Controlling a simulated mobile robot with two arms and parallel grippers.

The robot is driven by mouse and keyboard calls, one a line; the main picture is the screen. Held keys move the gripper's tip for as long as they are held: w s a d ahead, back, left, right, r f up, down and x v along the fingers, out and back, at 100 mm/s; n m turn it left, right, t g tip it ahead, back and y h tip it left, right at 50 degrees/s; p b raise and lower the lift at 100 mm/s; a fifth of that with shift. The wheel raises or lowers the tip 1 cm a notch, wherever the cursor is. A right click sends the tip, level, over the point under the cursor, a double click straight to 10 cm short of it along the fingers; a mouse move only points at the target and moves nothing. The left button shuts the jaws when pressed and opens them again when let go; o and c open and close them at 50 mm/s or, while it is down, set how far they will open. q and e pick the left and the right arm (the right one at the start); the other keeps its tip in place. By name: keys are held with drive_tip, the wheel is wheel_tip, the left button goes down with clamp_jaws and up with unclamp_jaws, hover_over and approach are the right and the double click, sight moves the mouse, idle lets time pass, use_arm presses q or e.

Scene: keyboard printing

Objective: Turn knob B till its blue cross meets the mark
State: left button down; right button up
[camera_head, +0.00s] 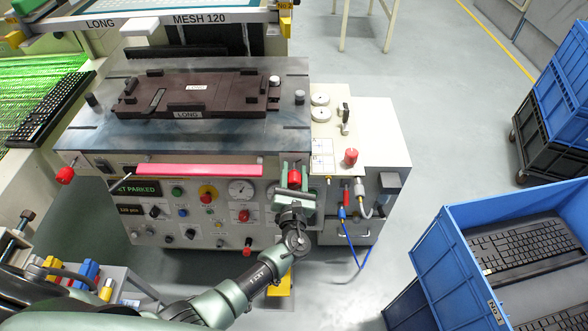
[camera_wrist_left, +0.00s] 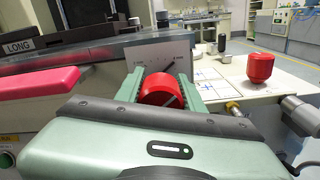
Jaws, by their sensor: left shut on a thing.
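My left gripper (camera_head: 294,184) is at the front right of the printing machine, shut on a red knob (camera_head: 295,176). In the left wrist view the red knob (camera_wrist_left: 158,90) sits between the two green fingers, with a pale grey line on its face. Behind it, a light panel carries a small scale with a dark pointer-like line (camera_wrist_left: 167,65). No letter or blue cross is legible on the held knob, so I cannot tell from the pictures that it is knob B. My right gripper is out of view.
A pink bar (camera_head: 200,170) runs along the machine front, left of my gripper. Another red knob (camera_head: 351,157) stands on the right top plate. A further red knob (camera_head: 65,175) is at the left. Blue crates (camera_head: 440,260) with keyboards stand at the right.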

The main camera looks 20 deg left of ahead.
sight(294, 187)
use_arm(q)
drive_tip(key=m+p, duration=0.2)
drive_tip(key=m, duration=0.3)
drive_tip(key=shift+r+m, duration=0.1)
drive_tip(key=shift+m, duration=0.2)
drive_tip(key=shift+m+p, duration=0.9)
drive_tip(key=shift+m, duration=0.9)
drive_tip(key=shift+s, duration=0.1)
drive_tip(key=c, duration=0.9)
unclamp_jaws()
drive_tip(key=v, duration=0.7)
drive_tip(key=shift+s+d, duration=0.15)
drive_tip(key=shift+s, duration=0.2)
